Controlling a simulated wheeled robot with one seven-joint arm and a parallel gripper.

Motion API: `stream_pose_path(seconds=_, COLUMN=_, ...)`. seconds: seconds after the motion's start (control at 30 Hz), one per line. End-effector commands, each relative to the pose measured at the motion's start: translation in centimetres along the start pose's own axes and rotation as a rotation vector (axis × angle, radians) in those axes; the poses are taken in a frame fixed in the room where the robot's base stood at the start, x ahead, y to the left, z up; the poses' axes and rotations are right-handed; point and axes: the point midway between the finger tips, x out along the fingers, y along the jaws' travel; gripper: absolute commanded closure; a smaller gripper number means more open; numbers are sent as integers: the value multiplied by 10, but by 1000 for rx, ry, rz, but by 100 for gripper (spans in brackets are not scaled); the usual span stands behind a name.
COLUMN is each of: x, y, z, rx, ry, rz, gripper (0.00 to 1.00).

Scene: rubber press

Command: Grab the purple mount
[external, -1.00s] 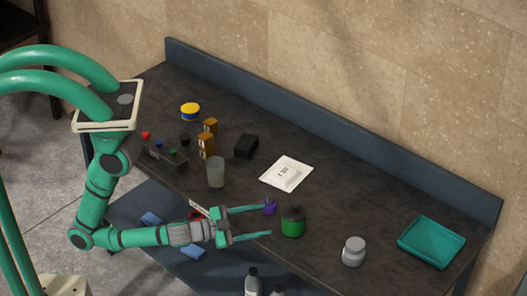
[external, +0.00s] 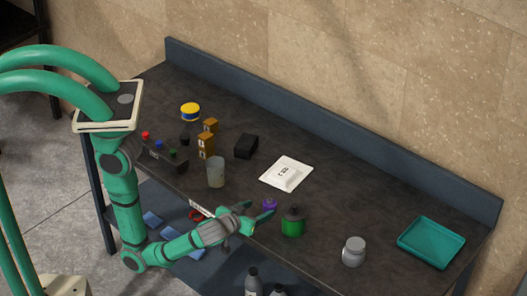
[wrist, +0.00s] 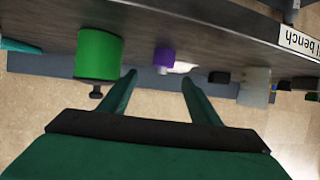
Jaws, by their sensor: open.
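The purple mount (external: 270,204) is a small purple piece standing on the dark bench top near its front edge, just left of a green canister (external: 293,222). My gripper (external: 262,213) is at the front edge of the bench, close to the mount. In the wrist view, which is turned upside down, the mount (wrist: 163,57) shows beyond the two spread fingertips of my gripper (wrist: 158,78), roughly between them. The gripper is open with nothing between its fingers. The green canister (wrist: 99,54) shows beside one finger there.
A translucent cup (external: 216,172) stands left of the mount, and a white packet (external: 287,173) lies behind it. A grey jar (external: 353,251) and a teal tray (external: 431,242) are at the right. Bare bench top lies between packet and tray.

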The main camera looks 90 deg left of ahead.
Motion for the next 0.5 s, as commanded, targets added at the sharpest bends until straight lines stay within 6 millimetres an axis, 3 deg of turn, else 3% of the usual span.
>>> stream_pose_path(seconds=0.2, x=33, y=-1, z=0, rx=2, ry=1, rz=-3, gripper=43)
stream_pose_path(seconds=0.5, x=55, y=-3, z=2, rx=4, ry=1, rz=-2, gripper=43)
